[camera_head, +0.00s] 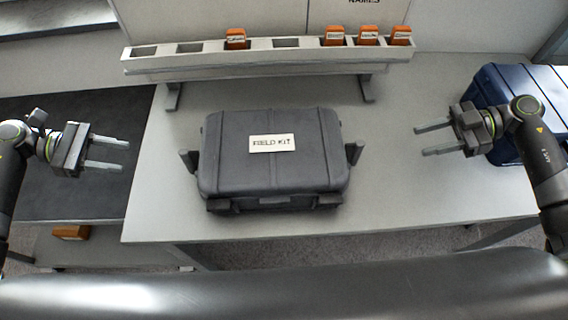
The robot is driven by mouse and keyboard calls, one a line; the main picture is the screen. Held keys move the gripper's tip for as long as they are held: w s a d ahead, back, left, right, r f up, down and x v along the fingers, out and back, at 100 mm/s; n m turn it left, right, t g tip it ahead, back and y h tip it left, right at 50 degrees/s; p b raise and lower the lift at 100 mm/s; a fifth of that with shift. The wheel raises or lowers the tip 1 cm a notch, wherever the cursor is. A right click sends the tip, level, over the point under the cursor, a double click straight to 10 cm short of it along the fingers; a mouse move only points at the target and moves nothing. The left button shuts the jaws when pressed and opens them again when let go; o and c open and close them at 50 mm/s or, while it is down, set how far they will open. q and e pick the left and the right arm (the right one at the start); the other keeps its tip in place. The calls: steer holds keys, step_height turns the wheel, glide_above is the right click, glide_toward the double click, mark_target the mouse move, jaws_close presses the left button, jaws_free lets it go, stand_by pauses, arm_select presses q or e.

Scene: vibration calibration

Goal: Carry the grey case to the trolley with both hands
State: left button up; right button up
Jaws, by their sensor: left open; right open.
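The grey case (272,170) lies closed on the light table, with a white label reading "FIELD KIT" on its lid. It has a left side handle (188,160) and a right side handle (354,152). My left gripper (125,154) is open and empty, to the left of the case and apart from its handle. My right gripper (418,141) is open and empty, to the right of the case and apart from its handle. I cannot tell for certain which thing is the trolley.
A rack (270,62) with several slots and orange-topped items stands behind the case. A blue case (495,100) sits at the right, behind my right arm. A dark-topped surface (75,195) lies left of the table (420,205). An orange item (71,232) lies low at the left.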

mark_target(354, 157)
arm_select(q)
steer(key=x, duration=1.7)
steer(key=shift+d, duration=0.25)
arm_select(e)
steer(key=x, duration=1.7)
steer(key=shift+a, duration=0.3)
arm_select(q)
steer(key=shift+c, duration=0.4)
arm_select(e)
steer(key=shift+c, duration=0.4)
arm_select(q)
jaws_close()
arm_select(e)
jaws_close()
